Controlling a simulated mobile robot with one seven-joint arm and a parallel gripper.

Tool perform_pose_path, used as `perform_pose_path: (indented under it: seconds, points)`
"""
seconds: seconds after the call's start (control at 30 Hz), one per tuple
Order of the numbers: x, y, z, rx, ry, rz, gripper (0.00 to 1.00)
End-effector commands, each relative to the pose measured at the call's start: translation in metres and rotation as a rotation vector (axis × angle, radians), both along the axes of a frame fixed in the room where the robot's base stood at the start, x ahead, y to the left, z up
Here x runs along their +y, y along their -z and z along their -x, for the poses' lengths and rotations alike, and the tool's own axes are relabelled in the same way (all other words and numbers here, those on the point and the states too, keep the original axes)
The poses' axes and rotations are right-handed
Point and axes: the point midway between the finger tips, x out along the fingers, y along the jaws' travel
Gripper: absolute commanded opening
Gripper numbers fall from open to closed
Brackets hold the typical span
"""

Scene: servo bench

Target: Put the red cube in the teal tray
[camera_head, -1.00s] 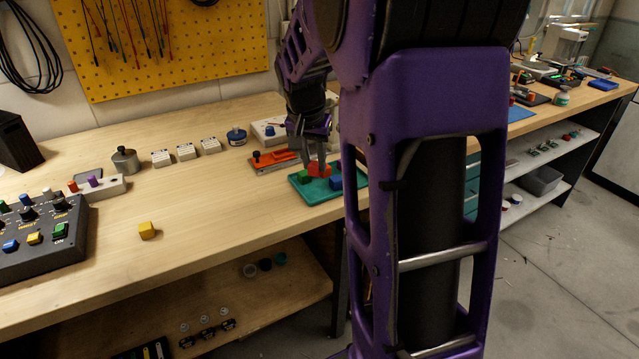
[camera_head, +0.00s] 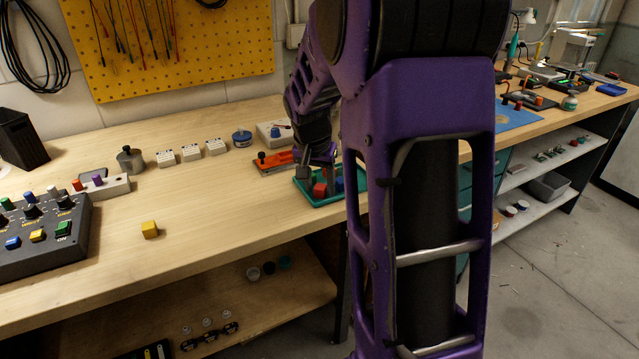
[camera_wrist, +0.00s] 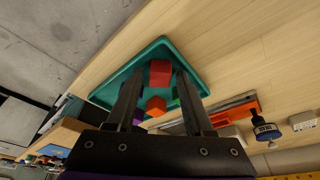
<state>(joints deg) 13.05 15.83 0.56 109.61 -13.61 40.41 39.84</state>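The red cube (camera_head: 320,190) rests in the teal tray (camera_head: 322,204), near its front edge. In the wrist view the red cube (camera_wrist: 160,73) lies inside the tray (camera_wrist: 106,95), between and just beyond my fingertips. My gripper (camera_head: 326,164) is above the tray, fingers pointing down. In the wrist view its fingers (camera_wrist: 158,78) are apart, with a small gap on each side of the cube. A blue cube (camera_head: 339,185) stands beside the red one in the tray. An orange block (camera_wrist: 156,106) shows between the fingers. My arm hides the tray's right part.
Bare bench lies between the yellow cube and the tray.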

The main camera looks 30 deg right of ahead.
Motion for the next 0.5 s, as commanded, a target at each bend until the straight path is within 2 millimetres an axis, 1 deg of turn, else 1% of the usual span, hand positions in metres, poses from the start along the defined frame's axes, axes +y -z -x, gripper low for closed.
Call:
perform_pose_path:
  seconds: [0.33, 0.43, 0.5]
  points:
    - [0.0, -0.003, 0.0, 0.0, 0.0, 0.0, 0.59]
    - [0.001, -0.011, 0.0, -0.003, -0.001, 0.001, 0.59]
    - [0.003, -0.022, 0.003, -0.003, -0.001, 0.001, 0.59]
